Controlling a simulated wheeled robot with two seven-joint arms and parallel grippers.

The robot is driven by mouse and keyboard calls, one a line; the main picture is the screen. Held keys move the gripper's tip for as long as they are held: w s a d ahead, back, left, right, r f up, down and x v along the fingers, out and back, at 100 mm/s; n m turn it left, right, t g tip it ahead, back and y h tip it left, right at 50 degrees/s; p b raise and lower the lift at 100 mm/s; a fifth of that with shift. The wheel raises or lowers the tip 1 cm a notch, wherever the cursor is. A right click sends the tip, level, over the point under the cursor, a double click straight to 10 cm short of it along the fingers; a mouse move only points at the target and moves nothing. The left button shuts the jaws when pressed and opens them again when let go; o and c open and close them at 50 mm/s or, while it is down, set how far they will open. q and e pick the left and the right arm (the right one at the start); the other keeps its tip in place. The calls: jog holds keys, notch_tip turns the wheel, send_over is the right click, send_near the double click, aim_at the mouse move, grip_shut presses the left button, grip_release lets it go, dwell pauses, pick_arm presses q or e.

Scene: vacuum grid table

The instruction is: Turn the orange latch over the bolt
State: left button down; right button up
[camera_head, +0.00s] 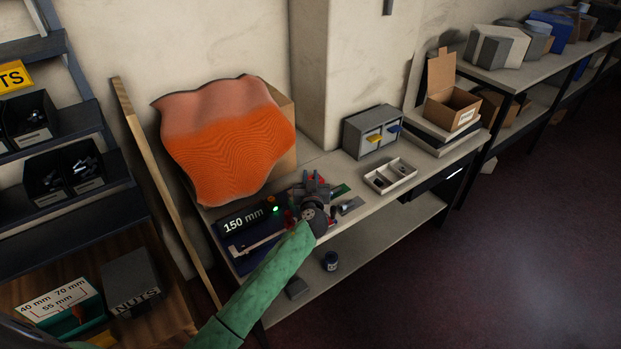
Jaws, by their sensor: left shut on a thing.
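My left arm comes in from the bottom left with a green sleeve. My left gripper (316,188) is over the front part of the workbench, among small red and dark parts (290,217). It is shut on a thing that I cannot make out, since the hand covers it. I cannot tell the orange latch or the bolt apart from the small parts around the hand. My right gripper is not in view.
A display reading 150 mm (243,225) stands left of the hand, near a large wavy orange sheet (230,140). A white divided tray (390,177), a grey drawer unit (358,140) and an open cardboard box (452,108) stand to the right.

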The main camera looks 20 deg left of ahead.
pick_arm(q)
jog(key=shift+s+d+m+t+h+b, duration=0.1)
jog(key=shift+s+m+t+h+b, duration=0.15)
jog(key=shift+m+h, duration=0.5)
jog(key=shift+s+d+m+t+h+b, duration=0.2)
jog(key=shift+m+h, duration=0.25)
jog(key=shift+h, duration=0.6)
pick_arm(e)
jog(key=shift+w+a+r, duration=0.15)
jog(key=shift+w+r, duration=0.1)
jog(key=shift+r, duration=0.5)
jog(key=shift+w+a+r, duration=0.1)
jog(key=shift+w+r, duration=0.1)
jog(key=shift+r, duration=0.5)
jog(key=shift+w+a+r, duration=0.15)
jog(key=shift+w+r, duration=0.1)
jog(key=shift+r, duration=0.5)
pick_arm(q)
jog(key=shift+a, duration=0.1)
jog(key=c, duration=1.3)
grip_release()
jog(key=shift+s, duration=0.1)
